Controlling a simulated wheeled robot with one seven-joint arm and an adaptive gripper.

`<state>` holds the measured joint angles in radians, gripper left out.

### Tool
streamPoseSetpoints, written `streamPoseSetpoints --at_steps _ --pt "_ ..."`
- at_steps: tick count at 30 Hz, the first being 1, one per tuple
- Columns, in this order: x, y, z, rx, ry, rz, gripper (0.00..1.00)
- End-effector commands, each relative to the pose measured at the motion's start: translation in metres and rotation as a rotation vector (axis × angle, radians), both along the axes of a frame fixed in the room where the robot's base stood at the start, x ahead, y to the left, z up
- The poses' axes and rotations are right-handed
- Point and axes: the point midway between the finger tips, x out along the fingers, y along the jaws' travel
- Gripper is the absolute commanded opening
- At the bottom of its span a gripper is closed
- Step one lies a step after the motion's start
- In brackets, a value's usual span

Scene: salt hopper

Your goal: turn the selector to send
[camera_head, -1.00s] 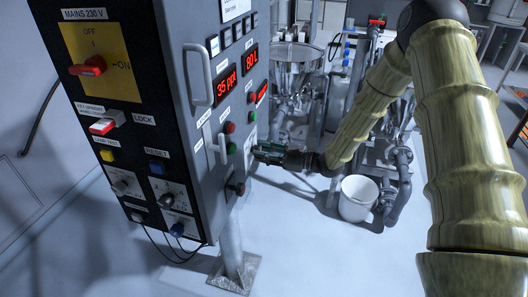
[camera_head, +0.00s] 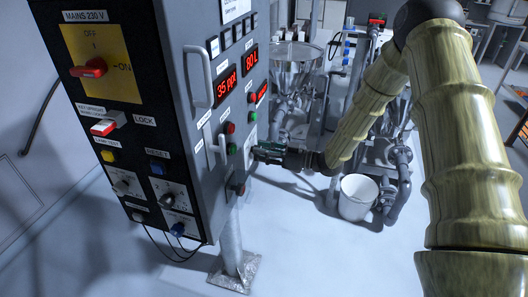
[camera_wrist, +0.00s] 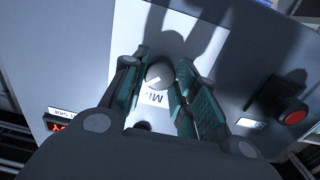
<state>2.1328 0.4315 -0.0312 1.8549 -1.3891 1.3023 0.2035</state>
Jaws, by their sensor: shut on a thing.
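The selector knob (camera_wrist: 159,75) is a small round grey knob on a pale plate in the wrist view. A label beside it reads "MIX", seen tilted. My gripper (camera_wrist: 161,72) is shut on the knob, with one green-padded finger on each side. In the head view my gripper (camera_head: 257,153) reaches the right-hand face of the grey control cabinet (camera_head: 211,150), and there the knob is hidden. I cannot read a "send" mark or tell which way the knob points.
A red button (camera_wrist: 294,116) is at the right in the wrist view. The cabinet carries a mains switch (camera_head: 90,68), a tall handle (camera_head: 197,78) and red displays (camera_head: 227,86). A steel hopper (camera_head: 297,65) and white bucket (camera_head: 358,197) stand behind.

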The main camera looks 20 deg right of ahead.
Motion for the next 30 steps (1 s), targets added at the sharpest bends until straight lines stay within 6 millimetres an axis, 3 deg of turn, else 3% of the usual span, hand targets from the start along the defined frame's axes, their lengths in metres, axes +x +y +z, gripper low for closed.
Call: streamPoseSetpoints --at_steps 2,3,6,19,30 --pt "0.001 0.000 0.002 0.002 -0.003 -0.001 0.05" --pt "0.001 0.000 0.002 0.001 -0.003 -0.001 0.36" --pt "0.001 0.000 0.002 0.001 -0.002 -0.001 0.52" --pt "-0.003 -0.006 0.001 0.000 -0.001 -0.002 0.52" --pt "-0.039 -0.056 0.003 0.001 -0.002 -0.003 0.52"
